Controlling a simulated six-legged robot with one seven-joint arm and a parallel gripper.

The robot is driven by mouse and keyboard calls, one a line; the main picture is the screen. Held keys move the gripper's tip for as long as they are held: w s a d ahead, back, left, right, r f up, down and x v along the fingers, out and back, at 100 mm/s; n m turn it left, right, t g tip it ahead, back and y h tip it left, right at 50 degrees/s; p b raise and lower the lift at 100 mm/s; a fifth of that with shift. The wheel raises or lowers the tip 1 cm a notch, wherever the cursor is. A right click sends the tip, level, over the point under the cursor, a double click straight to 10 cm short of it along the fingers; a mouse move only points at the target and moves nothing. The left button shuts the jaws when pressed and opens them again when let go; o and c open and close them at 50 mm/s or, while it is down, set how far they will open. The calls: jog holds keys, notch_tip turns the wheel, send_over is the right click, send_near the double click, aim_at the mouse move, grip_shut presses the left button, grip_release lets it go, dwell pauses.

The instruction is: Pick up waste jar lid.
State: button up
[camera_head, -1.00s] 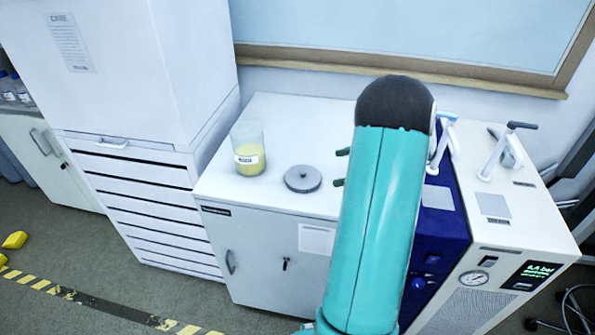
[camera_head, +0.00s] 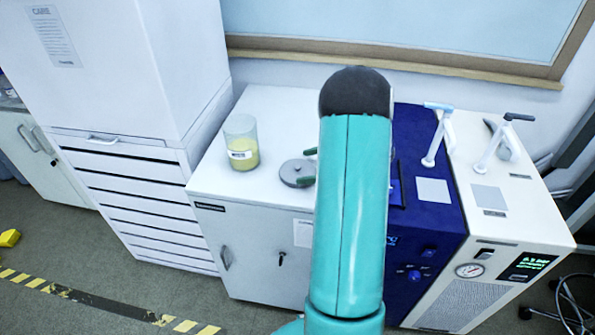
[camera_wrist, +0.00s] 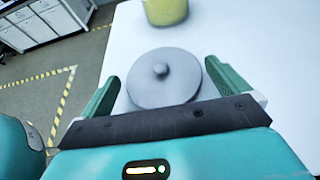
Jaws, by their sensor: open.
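The waste jar lid (camera_head: 292,172) is a flat grey disc with a small knob on top. It lies on the white cabinet top, right of the glass jar (camera_head: 241,146) of yellow liquid. In the wrist view the lid (camera_wrist: 164,77) sits between and a little beyond the two green fingers of my gripper (camera_wrist: 164,90). The fingers are open, one on each side of the lid, with nothing held. In the head view my gripper (camera_head: 305,166) is at the lid's right, partly hidden behind my arm. The jar's lower part (camera_wrist: 166,10) shows at the wrist view's top edge.
The white cabinet (camera_head: 250,245) has free room on top around the jar and lid. A tall white unit (camera_head: 130,75) stands at the left. A blue machine (camera_head: 430,215) and a cream machine with a gauge (camera_head: 505,225) stand at the right. A window frame (camera_head: 400,62) is behind.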

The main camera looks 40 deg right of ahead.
aim_at(297, 167)
jog(key=x, duration=0.3)
jog(key=shift+w+a+f, duration=0.1)
jog(key=shift+w+a, duration=0.15)
jog(key=shift+w, duration=0.05)
jog(key=c, duration=0.6)
